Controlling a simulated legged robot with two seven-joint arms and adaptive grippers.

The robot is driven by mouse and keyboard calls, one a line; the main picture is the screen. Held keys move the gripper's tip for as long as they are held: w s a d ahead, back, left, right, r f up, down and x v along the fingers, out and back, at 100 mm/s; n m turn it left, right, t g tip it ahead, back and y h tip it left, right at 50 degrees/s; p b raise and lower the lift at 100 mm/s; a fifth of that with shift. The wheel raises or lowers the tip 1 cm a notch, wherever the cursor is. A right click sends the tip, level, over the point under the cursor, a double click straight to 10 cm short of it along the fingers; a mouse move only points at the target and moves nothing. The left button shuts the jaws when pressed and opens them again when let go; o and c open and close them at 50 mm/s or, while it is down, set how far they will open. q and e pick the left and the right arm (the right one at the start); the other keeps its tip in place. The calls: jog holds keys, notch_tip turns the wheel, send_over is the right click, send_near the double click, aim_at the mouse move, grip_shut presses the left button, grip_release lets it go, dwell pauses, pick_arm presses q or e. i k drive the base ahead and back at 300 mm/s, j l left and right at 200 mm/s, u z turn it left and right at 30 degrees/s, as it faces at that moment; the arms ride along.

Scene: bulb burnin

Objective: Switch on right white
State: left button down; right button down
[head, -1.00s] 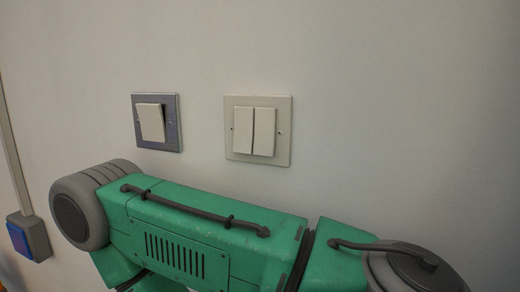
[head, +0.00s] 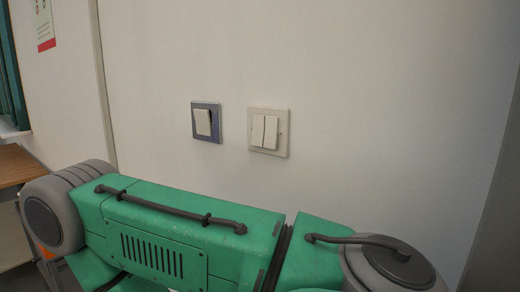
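A white double switch sits on a cream wall plate (head: 285,132) in the middle of the head view. Its right rocker (head: 271,133) and left rocker (head: 257,131) stand side by side with a thin gap between them. To its left is a single white rocker (head: 202,122) on a blue-grey plate (head: 217,122). I cannot tell from the rockers' tilt which are on. Nothing touches the switches. Neither gripper is in view; a green and grey part of my own body fills the bottom of the view, below the switches.
The pale wall (head: 390,100) around the switches is clear. A grey vertical surface (head: 495,220) stands at the right edge. At the left are a brown wooden surface (head: 15,165), a teal frame (head: 12,75) and a poster (head: 45,25).

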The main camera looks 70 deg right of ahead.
aim_at(271, 124)
jog(key=k+j+z, duration=0.1)
jog(key=j, duration=0.2)
jog(key=k+z, duration=0.1)
jog(key=z, duration=0.2)
jog(key=k+z, duration=0.1)
jog(key=z, duration=0.2)
jog(key=i+j+z, duration=0.1)
jog(key=j+z, duration=0.15)
jog(key=z, duration=0.2)
jog(key=j+z, duration=0.3)
jog(key=z, duration=0.15)
jog(key=i+j+z, duration=0.1)
jog(key=j+z, duration=0.55)
jog(key=z, duration=0.25)
jog(key=k+j+z, duration=0.1)
jog(key=j+z, duration=0.2)
jog(key=z, duration=0.15)
